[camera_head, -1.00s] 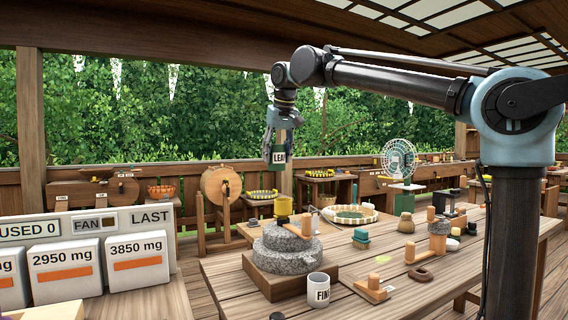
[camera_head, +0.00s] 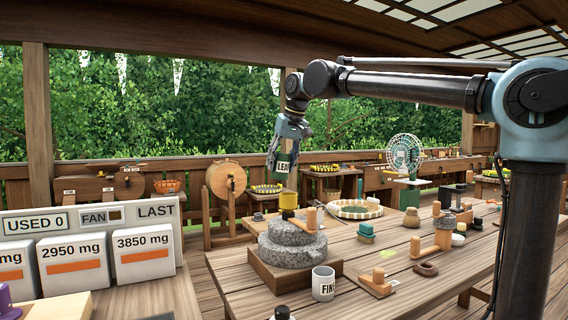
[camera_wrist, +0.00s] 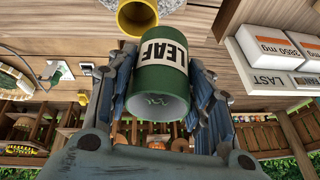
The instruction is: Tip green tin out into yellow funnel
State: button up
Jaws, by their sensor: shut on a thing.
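The green tin (camera_head: 284,168) with a white LEAF label is held between the fingers of my gripper (camera_head: 284,152), which is shut on it. In the wrist view the tin (camera_wrist: 150,75) lies between the two blue-grey fingers, its near end showing a pale hollow with a few green bits. The yellow funnel (camera_head: 288,200) sits on top of the grey stone mill (camera_head: 291,246). The tin hangs above the funnel with a small gap, slightly tilted. In the wrist view the funnel (camera_wrist: 137,17) shows just past the tin's far end.
A white mug (camera_head: 323,284) stands at the mill's front right. A round tray (camera_head: 355,209) and a green-topped block (camera_head: 366,230) lie behind. A display board (camera_head: 90,245) stands at left.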

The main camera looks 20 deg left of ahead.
aim_at(285, 169)
jog(key=shift+r+g+y, duration=0.1)
jog(key=shift+g+y, duration=0.7)
jog(key=shift+s+a+m+g+y, duration=0.15)
jog(key=shift+m+g+y, duration=0.15)
jog(key=shift+g+y, duration=0.3)
jog(key=shift+s+a+m+g+y, duration=0.1)
jog(key=shift+m+g+y, duration=0.2)
jog(key=shift+g+y, duration=0.3)
jog(key=g+y, duration=0.1)
jog(key=f+m+g+y, duration=0.1)
jog(key=y, duration=0.1)
jog(key=shift+f, duration=0.1)
jog(key=shift+w+d+f+m+g+y, duration=0.15)
jog(key=shift+f+m+g+y, duration=0.4)
jog(key=shift+g+y, duration=0.65)
jog(key=y, duration=0.1)
jog(key=f+g+y, duration=0.1)
jog(key=m+g+y, duration=0.1)
jog(key=shift+w+d+f, duration=0.2)
jog(key=shift+w+f, duration=0.05)
jog(key=shift+w+d+r+m+g+y, duration=0.15)
jog(key=shift+m+y, duration=0.2)
jog(key=shift+y, duration=0.3)
jog(key=shift+w+d+r+m+g+y, duration=0.1)
jog(key=shift+m+y, duration=0.25)
jog(key=shift+y, duration=0.25)
jog(key=shift+w+d+r+m+g+y, duration=0.15)
jog(key=shift+m+y, duration=0.2)
jog(key=shift+y, duration=0.3)
